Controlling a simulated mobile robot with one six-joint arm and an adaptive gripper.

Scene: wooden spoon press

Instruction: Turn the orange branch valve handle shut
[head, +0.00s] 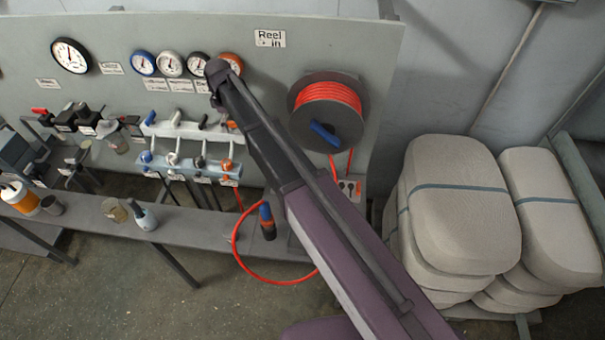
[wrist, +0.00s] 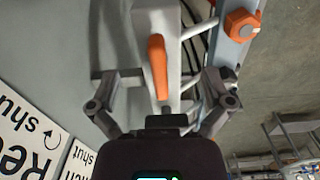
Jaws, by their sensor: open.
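The orange branch valve handle (wrist: 158,68) shows in the wrist view as a narrow lever on a pale manifold (wrist: 152,18). It points along the picture's vertical. My gripper (wrist: 160,77) is open, with one finger on each side of the handle and a gap visible on both sides. I cannot tell how deep the fingers reach along it. In the head view my arm's end hangs over the right end of the manifold row (head: 187,131) and hides most of the orange handle there.
An orange knob (wrist: 242,25) sits right of the handle; several coloured knobs line a lower rail (head: 185,161). Gauges (head: 172,64) are above. A red hose reel (head: 328,108) is close on the right. A bench (head: 185,228) stands below. Stacked bales (head: 463,215) stand at right.

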